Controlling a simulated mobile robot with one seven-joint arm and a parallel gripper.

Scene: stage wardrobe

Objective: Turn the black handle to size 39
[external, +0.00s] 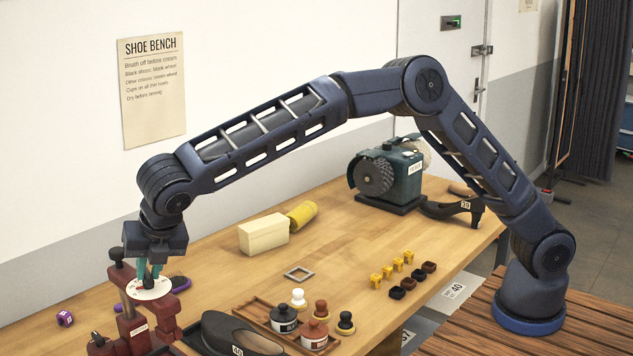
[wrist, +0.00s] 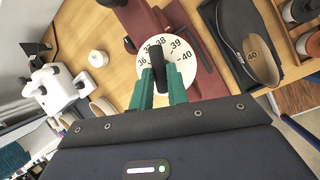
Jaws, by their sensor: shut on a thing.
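The white dial (external: 160,291) sits on the red shoe stretcher (external: 133,325) at the lower left of the external view. In the wrist view the dial (wrist: 170,88) carries the sizes 36 to 40 around its edge. The black handle (wrist: 156,58) stands over the dial, its far end at the numbers 37 and 38, apart from the 39 on its right. My gripper (external: 147,274) points down at the dial. In the wrist view its teal fingers (wrist: 158,88) are closed around the handle from both sides. In the external view the fingers mostly hide the handle.
A black shoe (external: 235,333) marked 40 lies right of the stretcher, beside a wooden tray (external: 262,309) of polish jars. The middle of the bench (external: 330,262) has clear room.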

